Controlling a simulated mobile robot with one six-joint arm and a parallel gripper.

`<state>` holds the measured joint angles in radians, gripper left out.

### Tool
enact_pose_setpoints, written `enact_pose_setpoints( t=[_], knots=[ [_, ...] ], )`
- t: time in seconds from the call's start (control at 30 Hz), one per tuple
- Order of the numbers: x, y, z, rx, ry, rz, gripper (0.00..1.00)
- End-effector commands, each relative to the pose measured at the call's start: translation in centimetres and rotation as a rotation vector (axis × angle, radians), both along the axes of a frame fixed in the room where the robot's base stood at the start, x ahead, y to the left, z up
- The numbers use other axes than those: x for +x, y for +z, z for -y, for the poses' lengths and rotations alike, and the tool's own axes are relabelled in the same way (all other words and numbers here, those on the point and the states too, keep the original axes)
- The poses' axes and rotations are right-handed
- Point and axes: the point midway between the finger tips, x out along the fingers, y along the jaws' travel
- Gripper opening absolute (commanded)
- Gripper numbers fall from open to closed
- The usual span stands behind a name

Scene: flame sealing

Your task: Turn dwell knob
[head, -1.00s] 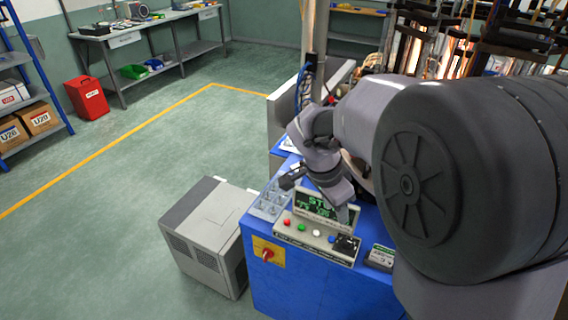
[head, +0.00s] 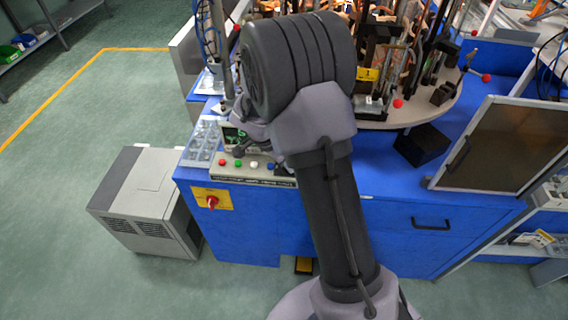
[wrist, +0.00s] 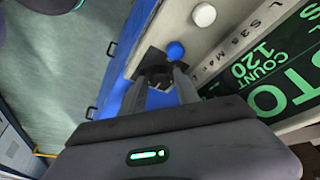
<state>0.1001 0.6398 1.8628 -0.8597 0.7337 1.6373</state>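The dwell knob (wrist: 155,68) is a small dark knob on a black plate at the end of the control panel, seen in the wrist view. My gripper (wrist: 160,78) points at it, with its two grey fingers apart and a blue surface showing between them. The fingertips are close to the knob's two sides; I cannot tell whether they touch it.
A blue button (wrist: 175,50) sits right beside the knob plate, with a white button (wrist: 204,15) farther along. The green-lettered display (wrist: 265,70) stands close to the right. In the head view, a red switch (head: 211,202) is on the blue cabinet front and a grey box unit (head: 145,200) stands left.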

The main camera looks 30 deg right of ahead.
Motion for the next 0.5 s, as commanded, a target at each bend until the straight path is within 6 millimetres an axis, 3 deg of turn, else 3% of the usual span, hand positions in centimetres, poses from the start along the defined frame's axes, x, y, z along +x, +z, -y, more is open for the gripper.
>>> enact_pose_setpoints(
  t=[0.23,0.4,0.5],
  knots=[
    [0.01,-0.01,0.02,0.000,0.001,0.000,0.35],
    [0.01,-0.01,0.01,0.000,0.001,0.000,0.02],
    [0.01,-0.01,0.01,0.000,0.001,0.000,0.00]
  ],
)
